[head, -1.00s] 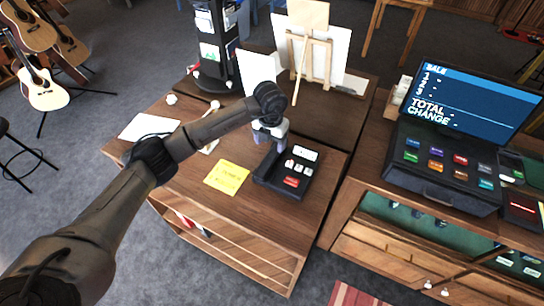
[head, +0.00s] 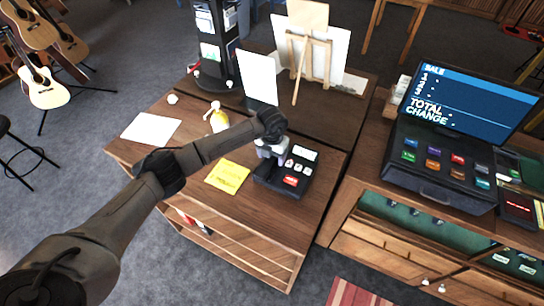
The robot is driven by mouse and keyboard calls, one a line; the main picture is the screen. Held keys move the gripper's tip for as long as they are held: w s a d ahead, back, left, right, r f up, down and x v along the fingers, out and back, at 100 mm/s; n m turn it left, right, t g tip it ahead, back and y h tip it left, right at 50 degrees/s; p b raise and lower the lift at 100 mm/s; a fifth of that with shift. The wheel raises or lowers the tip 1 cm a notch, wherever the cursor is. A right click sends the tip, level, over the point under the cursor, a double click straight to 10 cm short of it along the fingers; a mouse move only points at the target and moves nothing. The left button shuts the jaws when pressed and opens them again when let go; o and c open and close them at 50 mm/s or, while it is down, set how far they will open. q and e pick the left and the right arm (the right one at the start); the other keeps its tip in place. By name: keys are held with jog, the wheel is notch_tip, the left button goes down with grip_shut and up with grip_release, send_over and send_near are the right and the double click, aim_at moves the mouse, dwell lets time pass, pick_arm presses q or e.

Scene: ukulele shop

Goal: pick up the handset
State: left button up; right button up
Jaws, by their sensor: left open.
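A black desk phone (head: 291,187) with pale keys, a small screen and a red key lies on the wooden desk. Its dark handset (head: 265,175) seems to lie along the phone's left side; my gripper covers part of it, and its outline blends into the dark body. My left gripper (head: 270,158) is open, pointing down over the handset's upper end. I cannot tell whether the fingers touch it or stand around it. My right gripper is not in view.
A yellow note (head: 228,177) lies left of the phone. A white-faced panel (head: 258,76) and an easel (head: 309,58) stand behind. A cash register (head: 440,167) stands on the right counter.

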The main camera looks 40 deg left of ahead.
pick_arm(q)
jog(key=c, duration=1.1)
jog(key=shift+r, duration=0.2)
